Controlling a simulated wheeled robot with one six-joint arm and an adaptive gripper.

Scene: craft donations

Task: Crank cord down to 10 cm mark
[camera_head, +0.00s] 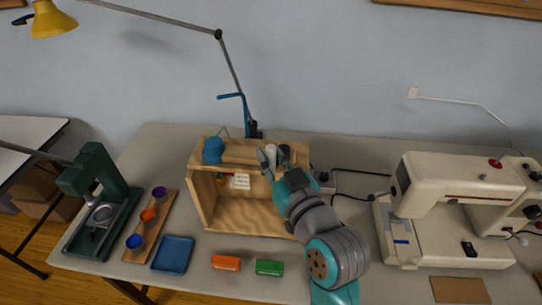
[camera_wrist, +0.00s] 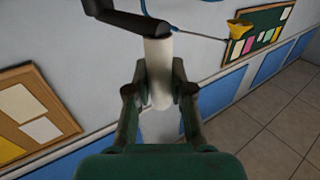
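A wooden box (camera_head: 206,205) with an open front stands mid-table. A blue spool (camera_head: 213,151) sits at its top left. My gripper (camera_head: 269,158) is at the box's top right. In the wrist view, a white crank handle (camera_wrist: 158,70) on a black crank arm (camera_wrist: 125,17) stands between the fingers of my gripper (camera_wrist: 159,85), with the pads against both sides. The cord and the 10 cm mark cannot be made out; my arm hides the box's right side.
A sewing machine (camera_head: 450,185) stands at right, with a black cable behind my arm. At left are a green press (camera_head: 95,190), a wooden strip (camera_head: 165,210) with coloured cups, and a blue tray (camera_head: 173,254). Orange (camera_head: 226,263) and green (camera_head: 269,267) blocks lie in front.

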